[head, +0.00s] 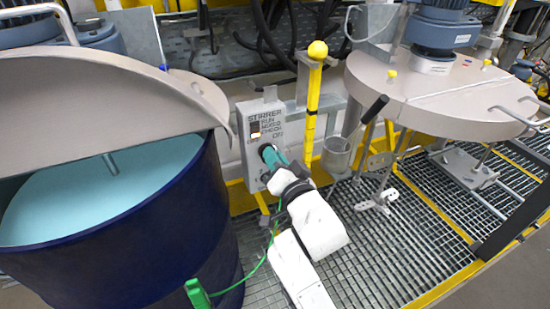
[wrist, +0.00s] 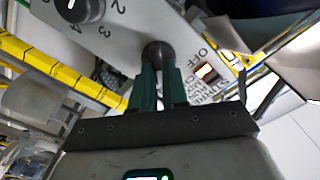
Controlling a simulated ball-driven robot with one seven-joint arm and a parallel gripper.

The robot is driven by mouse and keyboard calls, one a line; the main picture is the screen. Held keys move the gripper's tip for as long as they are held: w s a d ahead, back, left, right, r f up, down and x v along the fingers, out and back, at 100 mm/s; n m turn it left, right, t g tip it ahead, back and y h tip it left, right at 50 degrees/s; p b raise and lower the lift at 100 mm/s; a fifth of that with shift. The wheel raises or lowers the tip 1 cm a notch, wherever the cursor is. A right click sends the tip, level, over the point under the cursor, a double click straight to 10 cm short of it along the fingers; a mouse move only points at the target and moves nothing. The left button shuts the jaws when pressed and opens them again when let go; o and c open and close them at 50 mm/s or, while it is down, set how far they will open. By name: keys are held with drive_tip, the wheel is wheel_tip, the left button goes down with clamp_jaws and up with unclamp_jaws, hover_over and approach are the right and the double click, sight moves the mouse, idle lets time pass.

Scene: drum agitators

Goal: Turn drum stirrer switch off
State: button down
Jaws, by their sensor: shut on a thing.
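The grey stirrer panel (head: 257,122) stands in the middle of the head view, with "STIRRER", "OFF" and "ON" lettering. A small lit orange indicator (head: 255,135) shows on it, and it also shows in the wrist view (wrist: 207,71). The black round stirrer switch (wrist: 157,53) is at the centre of the wrist view, near the "OFF" lettering. My gripper (wrist: 158,72), with green fingers, is shut on the switch. In the head view my gripper (head: 273,158) reaches the panel's lower part and hides most of the switch. Which way the switch points is hidden.
A blue drum (head: 130,245) of pale blue liquid stands at the left under a raised lid (head: 110,95). A yellow post (head: 313,105) stands just right of the panel. A round lid with agitators (head: 440,90) is at the right. A numbered dial (wrist: 80,8) is near the switch.

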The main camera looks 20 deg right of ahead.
drive_tip(key=shift+a+n+p, duration=0.15)
drive_tip(key=shift+n+p, duration=0.35)
drive_tip(key=shift+n, duration=2.05)
drive_tip(key=shift+a+n+p, duration=0.15)
drive_tip(key=shift+n+p, duration=0.3)
drive_tip(key=shift+n, duration=2.15)
drive_tip(key=shift+a+n+p, duration=0.15)
drive_tip(key=shift+n+p, duration=0.35)
drive_tip(key=shift+n, duration=2.05)
drive_tip(key=c, duration=1.1)
unclamp_jaws()
drive_tip(key=shift+c, duration=0.2)
drive_tip(key=shift+s, duration=0.1)
